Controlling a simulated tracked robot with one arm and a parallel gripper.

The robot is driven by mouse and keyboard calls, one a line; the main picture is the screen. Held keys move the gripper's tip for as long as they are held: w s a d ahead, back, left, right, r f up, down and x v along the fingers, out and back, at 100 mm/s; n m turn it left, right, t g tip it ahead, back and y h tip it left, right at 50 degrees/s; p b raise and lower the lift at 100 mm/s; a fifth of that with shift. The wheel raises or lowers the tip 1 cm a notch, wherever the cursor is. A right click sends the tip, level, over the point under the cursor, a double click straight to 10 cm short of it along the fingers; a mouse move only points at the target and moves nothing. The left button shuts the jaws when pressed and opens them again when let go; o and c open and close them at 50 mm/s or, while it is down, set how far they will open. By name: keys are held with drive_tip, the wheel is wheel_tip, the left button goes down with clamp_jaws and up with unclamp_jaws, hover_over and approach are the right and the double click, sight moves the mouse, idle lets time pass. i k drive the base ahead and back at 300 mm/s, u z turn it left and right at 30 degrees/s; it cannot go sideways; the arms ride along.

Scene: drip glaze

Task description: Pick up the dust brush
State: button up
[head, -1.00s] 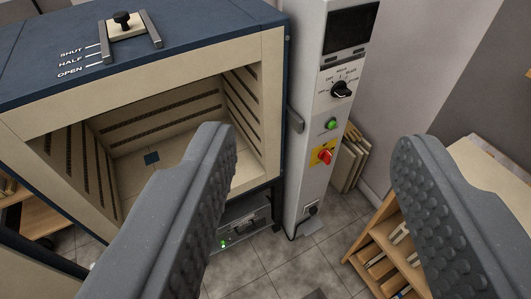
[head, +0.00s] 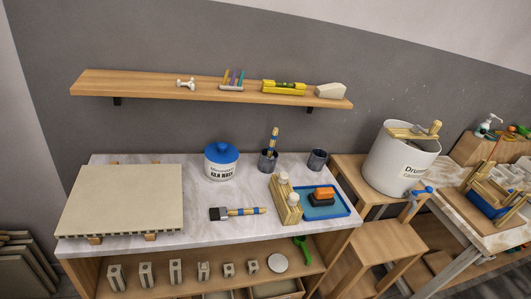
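A flat brush (head: 238,212) with dark bristles and a wooden handle with blue bands lies on the marble-look top of the workbench (head: 200,240). Its bristles point left and its handle points right. A similar banded handle (head: 274,137) stands up out of a dark cup (head: 268,160) behind it; its lower end is hidden in the cup. No label tells which one is the dust brush. My gripper is not in view.
A kiln wash tub (head: 221,162), a second cup (head: 317,159), wooden blocks with bottles (head: 285,199) and a blue tray (head: 336,206) surround the lying brush. A kiln shelf slab (head: 122,200) lies left. A wall shelf (head: 150,86) hangs above. A white drum (head: 400,165) stands right.

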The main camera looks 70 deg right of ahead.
sight(221, 214)
drive_tip(key=z, duration=2.3)
drive_tip(key=k, duration=1.2)
drive_tip(key=z, duration=0.85)
drive_tip(key=i, duration=1.95)
drive_tip(key=u, duration=1.25)
drive_tip(key=i, duration=1.1)
drive_tip(key=u, duration=0.3)
drive_tip(key=k, duration=0.15)
drive_tip(key=u, duration=0.25)
